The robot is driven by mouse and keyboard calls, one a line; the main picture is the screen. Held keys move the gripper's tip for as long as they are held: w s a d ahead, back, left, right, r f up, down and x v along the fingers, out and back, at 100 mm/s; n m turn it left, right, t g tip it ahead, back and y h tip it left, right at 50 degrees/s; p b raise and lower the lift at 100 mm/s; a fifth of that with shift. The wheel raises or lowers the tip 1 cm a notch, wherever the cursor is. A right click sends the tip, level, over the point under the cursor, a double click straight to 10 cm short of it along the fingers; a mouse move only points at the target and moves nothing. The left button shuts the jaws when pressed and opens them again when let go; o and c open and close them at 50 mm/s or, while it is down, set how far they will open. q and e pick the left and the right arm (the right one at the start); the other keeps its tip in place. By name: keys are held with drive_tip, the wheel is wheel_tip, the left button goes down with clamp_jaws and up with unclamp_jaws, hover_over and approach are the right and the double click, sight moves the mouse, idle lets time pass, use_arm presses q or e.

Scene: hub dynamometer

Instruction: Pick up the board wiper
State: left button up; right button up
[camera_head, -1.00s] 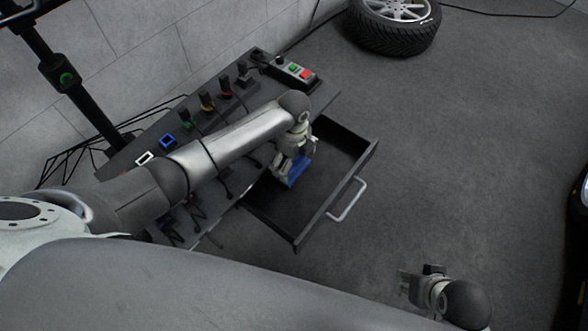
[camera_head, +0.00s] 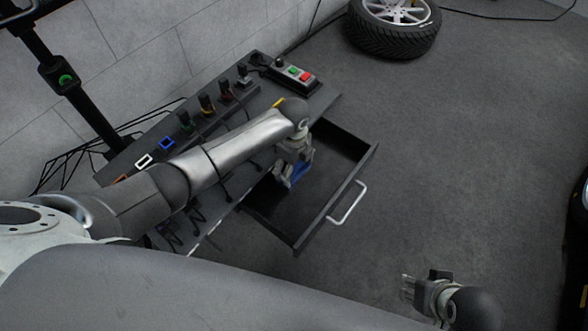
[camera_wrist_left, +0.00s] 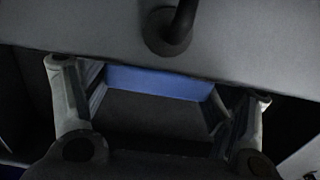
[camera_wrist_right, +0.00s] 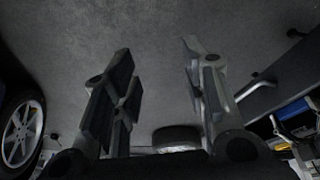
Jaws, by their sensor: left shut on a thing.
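The board wiper, a blue block (camera_head: 298,174), is at the open drawer (camera_head: 322,222) of the dark bench. My left gripper (camera_head: 290,178) points down over the drawer and is shut on the wiper. In the left wrist view, the wiper's blue side (camera_wrist_left: 160,83) spans between the two fingers, its dark face towards the camera. Whether it touches the drawer floor I cannot tell. A blue patch (camera_wrist_right: 291,108) also shows at the right of the right wrist view. My right gripper (camera_head: 408,288) is open and empty, well away to the lower right.
The drawer has a pale bar handle (camera_head: 347,203) on its front. The bench top carries a control box with green and red buttons (camera_head: 292,72), coloured plugs and cables. A wheel (camera_head: 393,28) lies on the floor at the back. The floor right of the drawer is clear.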

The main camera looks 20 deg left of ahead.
use_arm(q)
drive_tip(key=shift+r, duration=0.1)
drive_tip(key=shift+r, duration=0.5)
drive_tip(key=shift+r+p, duration=0.55)
drive_tip(key=shift+r, duration=0.4)
drive_tip(key=d+r+p, duration=0.3)
drive_tip(key=d+r, duration=0.7)
drive_tip(key=d, duration=0.4)
drive_tip(key=shift+s, duration=0.45)
use_arm(e)
wheel_tip(320, 180, down, 15)
drive_tip(key=shift+a+r+g, duration=0.15)
drive_tip(key=shift+g, duration=0.25)
